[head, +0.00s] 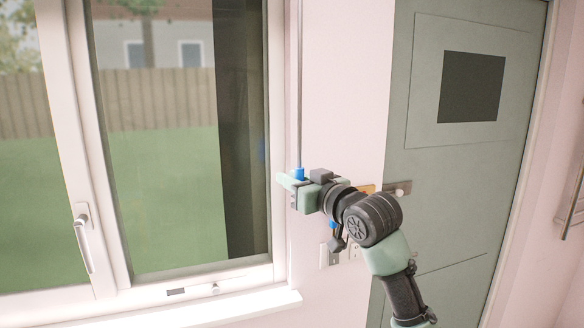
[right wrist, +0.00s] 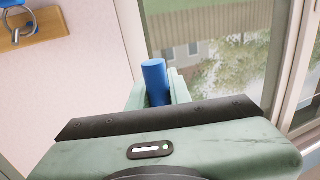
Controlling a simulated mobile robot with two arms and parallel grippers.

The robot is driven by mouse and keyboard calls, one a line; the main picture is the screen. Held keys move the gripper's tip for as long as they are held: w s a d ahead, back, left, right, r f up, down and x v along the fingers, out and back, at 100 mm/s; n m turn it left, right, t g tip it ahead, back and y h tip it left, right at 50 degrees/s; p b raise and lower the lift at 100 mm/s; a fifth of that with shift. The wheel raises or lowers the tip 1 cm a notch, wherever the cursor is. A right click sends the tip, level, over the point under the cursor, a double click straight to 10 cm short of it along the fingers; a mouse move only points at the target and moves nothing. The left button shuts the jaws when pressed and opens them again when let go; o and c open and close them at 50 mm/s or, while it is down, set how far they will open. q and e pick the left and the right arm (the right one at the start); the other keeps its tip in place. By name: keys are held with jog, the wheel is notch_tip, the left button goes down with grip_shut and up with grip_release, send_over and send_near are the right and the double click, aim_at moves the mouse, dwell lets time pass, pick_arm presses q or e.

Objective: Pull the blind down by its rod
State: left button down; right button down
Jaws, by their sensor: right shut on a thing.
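The blind's thin grey rod (head: 299,90) hangs upright along the right side of the window frame, with a blue grip (head: 298,173) at its lower end. My right gripper (head: 297,186) is shut on this blue grip. In the right wrist view the blue grip (right wrist: 155,82) stands between the two pale green fingers (right wrist: 158,100) and pokes up past them. The fingers hide part of it. The blind's cloth cannot be made out in either view. My left gripper is not in view.
The window (head: 165,150) has a handle (head: 84,235) and a white sill (head: 190,309) below it. A green-grey door (head: 450,170) stands to the right. A wooden hook rack (right wrist: 30,27) is on the wall beside the gripper. A wall socket (head: 328,256) sits below.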

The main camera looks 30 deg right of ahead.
jog(key=shift+f+b, duration=8.05)
jog(key=shift+f, duration=8.7)
jog(key=c, duration=1.3)
grip_release()
jog(key=shift+w, duration=0.15)
jog(key=s+b, duration=0.1)
jog(key=s, duration=0.6)
jog(key=shift+s, duration=0.4)
jog(key=shift+d, duration=0.1)
